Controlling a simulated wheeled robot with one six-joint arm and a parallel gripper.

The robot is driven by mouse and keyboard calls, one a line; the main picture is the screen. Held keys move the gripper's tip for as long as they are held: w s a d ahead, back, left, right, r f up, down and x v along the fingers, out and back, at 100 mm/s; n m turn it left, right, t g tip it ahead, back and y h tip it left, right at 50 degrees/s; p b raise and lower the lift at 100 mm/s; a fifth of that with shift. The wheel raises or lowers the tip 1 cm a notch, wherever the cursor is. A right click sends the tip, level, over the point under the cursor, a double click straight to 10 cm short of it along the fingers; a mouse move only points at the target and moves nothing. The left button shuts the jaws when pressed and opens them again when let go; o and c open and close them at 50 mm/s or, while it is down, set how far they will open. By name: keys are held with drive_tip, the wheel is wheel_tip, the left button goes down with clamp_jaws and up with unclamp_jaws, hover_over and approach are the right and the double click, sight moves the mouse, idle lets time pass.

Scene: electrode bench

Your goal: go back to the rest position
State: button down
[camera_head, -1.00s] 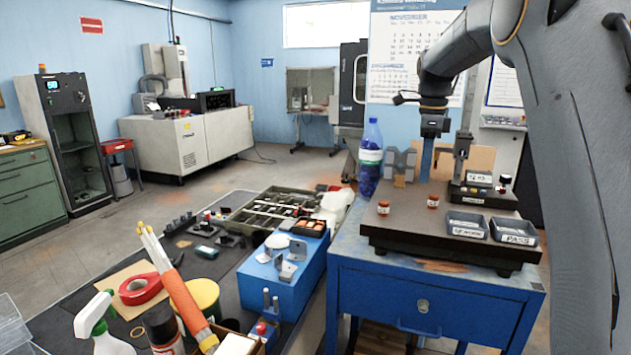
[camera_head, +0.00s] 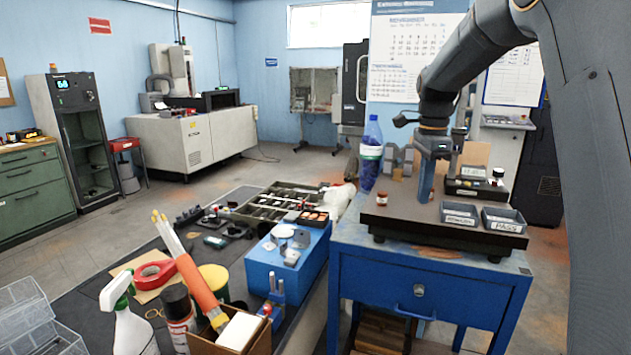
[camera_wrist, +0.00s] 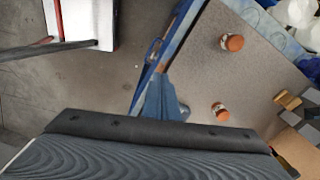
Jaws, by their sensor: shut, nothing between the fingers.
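My gripper (camera_head: 424,198) is shut and empty. In the head view it points down in front of the dark plate (camera_head: 400,222) on the blue cabinet, or above it; the exact gap cannot be told. A small red-capped jar (camera_head: 382,198) stands on the plate, left of my gripper. The wrist view shows two orange-red-capped jars, one farther up (camera_wrist: 232,43) and one lower (camera_wrist: 220,112). The second jar does not show in the head view, where my gripper may cover it.
Two labelled trays (camera_head: 503,219) sit at the plate's right front. A blue-capped bottle (camera_head: 370,155) stands at its left back, and an instrument stand (camera_head: 476,186) at its right back. The left bench holds a blue box (camera_head: 286,262), a spray bottle (camera_head: 128,320) and tools. Open floor lies beyond.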

drive_tip(key=s+a+f+n, duration=0.2)
drive_tip(key=s+f+n, duration=0.3)
drive_tip(key=s, duration=0.4)
drive_tip(key=s+a+f+n, duration=0.3)
drive_tip(key=s+f+n, duration=0.3)
drive_tip(key=s, duration=0.4)
drive_tip(key=s+a+f+n+t, duration=0.1)
drive_tip(key=s+a+f+n, duration=0.1)
drive_tip(key=s+f+n, duration=0.4)
drive_tip(key=s+n, duration=0.1)
drive_tip(key=s, duration=0.3)
drive_tip(key=shift+s+a, duration=0.15)
drive_tip(key=shift+a, duration=0.05)
